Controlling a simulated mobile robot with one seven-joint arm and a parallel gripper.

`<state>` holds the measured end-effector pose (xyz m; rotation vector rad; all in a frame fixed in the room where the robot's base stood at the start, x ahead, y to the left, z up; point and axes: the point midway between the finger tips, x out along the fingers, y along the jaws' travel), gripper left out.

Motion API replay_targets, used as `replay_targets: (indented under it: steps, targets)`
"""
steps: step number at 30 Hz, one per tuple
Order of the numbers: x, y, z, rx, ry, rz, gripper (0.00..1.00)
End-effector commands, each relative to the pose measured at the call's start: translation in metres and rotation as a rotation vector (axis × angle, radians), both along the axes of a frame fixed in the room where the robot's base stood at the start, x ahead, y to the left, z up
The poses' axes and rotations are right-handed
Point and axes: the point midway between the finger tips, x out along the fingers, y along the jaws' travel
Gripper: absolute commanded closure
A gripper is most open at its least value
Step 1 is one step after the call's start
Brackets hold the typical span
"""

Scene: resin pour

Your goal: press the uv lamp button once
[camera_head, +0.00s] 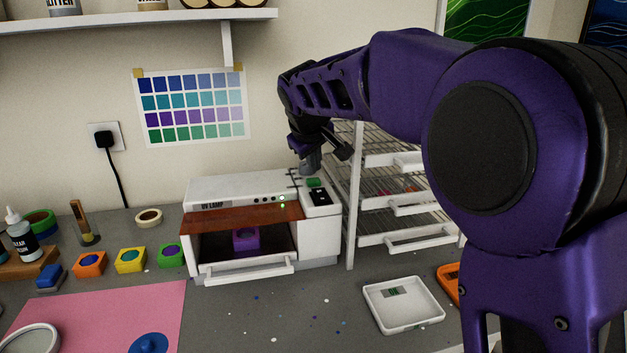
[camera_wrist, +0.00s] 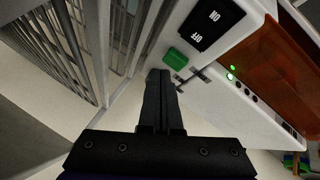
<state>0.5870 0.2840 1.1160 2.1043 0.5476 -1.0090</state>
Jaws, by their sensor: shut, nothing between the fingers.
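The UV lamp (camera_head: 240,190) is a white box with an orange-brown shield (camera_head: 235,222), standing against the wall. A green button (camera_head: 313,182) sits on its top right panel, beside a black ON/OFF switch (camera_head: 320,197). The button (camera_wrist: 175,58) and the switch (camera_wrist: 210,27) also show in the wrist view. My gripper (camera_wrist: 158,75) is shut and empty, pointing down at the panel. Its tips appear close beside the green button; whether they touch the panel I cannot tell. Small green lights (camera_wrist: 231,72) glow on the lamp's front. A purple mold (camera_head: 246,238) sits inside the lamp.
A wire drying rack (camera_head: 350,200) with white-handled trays stands close to the lamp's right side. Colored molds (camera_head: 130,260) and a pink mat (camera_head: 110,315) lie to the left.

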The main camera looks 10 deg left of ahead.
Motion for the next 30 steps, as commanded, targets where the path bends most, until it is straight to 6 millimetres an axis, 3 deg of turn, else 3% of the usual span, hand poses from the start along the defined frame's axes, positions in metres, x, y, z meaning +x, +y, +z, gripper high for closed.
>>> replay_targets:
  steps: [30]
  targets:
    - [0.0,0.0,-0.012,0.0,0.0,0.0,1.0]
